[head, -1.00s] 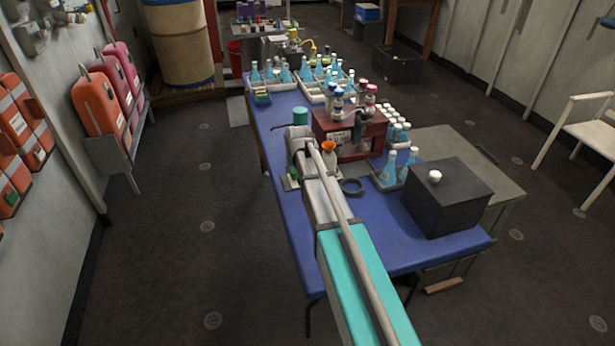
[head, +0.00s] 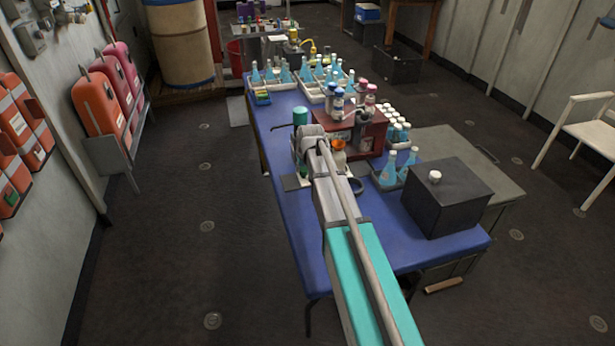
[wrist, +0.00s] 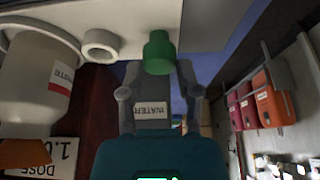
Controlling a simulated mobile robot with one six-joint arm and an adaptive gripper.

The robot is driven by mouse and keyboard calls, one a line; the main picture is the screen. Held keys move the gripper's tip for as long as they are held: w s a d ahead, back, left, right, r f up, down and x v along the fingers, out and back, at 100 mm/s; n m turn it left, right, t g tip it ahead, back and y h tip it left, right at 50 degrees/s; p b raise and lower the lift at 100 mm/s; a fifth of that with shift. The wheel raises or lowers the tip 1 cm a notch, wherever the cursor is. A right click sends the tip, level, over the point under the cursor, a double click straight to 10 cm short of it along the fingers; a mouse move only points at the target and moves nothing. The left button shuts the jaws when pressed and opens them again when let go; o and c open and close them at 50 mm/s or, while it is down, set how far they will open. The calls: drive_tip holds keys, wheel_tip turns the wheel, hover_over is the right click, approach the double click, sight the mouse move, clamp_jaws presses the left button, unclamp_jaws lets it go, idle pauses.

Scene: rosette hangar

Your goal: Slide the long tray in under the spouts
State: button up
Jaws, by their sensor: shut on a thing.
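My gripper (wrist: 158,70) is shut at the edge of the long tray. The tray (wrist: 215,22) is a pale strip across the top of the wrist view, which seems upside down. A green knob (wrist: 158,52) shows at its edge between the fingertips, and a white ring (wrist: 101,44) is beside it. A white bottle (wrist: 40,85) with an orange cap is at the left; it also shows beside my gripper in the head view (head: 339,157). The dark red dispenser (head: 376,140) is to the right of my gripper. My arm hides most of the tray, and its spouts are not clear.
Several bottles stand on the dispenser. A rack of blue flasks (head: 392,172) and a black box (head: 448,200) are to the right. A dark flat plate (head: 293,183) lies left of my arm. The blue table's (head: 305,240) left front is clear.

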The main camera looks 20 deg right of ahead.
drive_tip(key=shift+d, duration=4.15)
drive_tip(key=o, duration=0.9)
drive_tip(key=shift+c, duration=0.2)
wheel_tip(320, 180, up, 7)
drive_tip(key=p, duration=0.7)
